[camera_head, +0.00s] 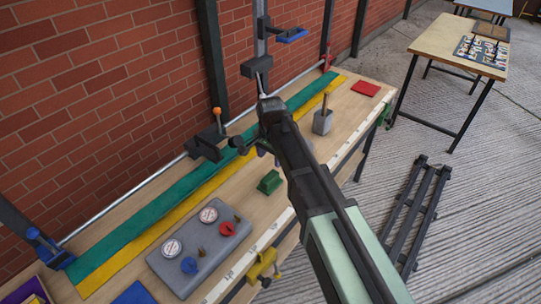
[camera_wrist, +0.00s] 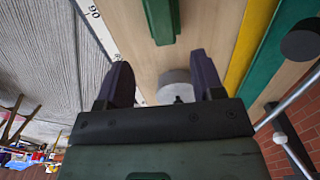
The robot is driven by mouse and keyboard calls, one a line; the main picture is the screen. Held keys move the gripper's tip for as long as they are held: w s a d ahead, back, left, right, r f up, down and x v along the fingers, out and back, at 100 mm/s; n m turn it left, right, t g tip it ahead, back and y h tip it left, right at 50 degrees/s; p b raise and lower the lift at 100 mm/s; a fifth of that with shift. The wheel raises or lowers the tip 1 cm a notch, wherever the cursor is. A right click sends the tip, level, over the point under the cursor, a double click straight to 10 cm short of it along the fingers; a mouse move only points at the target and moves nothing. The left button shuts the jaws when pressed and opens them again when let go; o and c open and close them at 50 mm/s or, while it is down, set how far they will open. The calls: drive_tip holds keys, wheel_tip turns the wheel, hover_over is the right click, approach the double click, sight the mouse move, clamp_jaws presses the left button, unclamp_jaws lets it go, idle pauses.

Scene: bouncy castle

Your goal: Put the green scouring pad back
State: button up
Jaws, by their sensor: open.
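A small green block (camera_head: 269,182) sits on the wooden workbench; it also shows in the wrist view (camera_wrist: 160,18) at the top. It has a stepped shape, and I cannot tell whether it is the scouring pad or a holder for it. My gripper (camera_wrist: 160,62) is open, its two dark fingers apart above the bench, with the block beyond the fingertips. A pale grey round thing (camera_wrist: 175,84) shows between the fingers, and I cannot tell if it is touched. In the head view my arm hides most of the gripper.
A grey panel (camera_head: 180,262) with dials and knobs lies on the workbench (camera_head: 150,225). A grey pot (camera_head: 322,123) and a red pad (camera_head: 366,89) stand farther along; a blue square (camera_head: 134,293) lies at the near end. Green and yellow strips run along the wall side. Clamps sit on the edges.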

drive_tip(key=shift+r, duration=0.35)
drive_tip(key=s+d+n, duration=0.7)
drive_tip(key=s+d, duration=1)
drive_tip(key=d, duration=0.1)
drive_tip(key=shift+s+d, duration=0.15)
drive_tip(key=shift+s, duration=0.15)
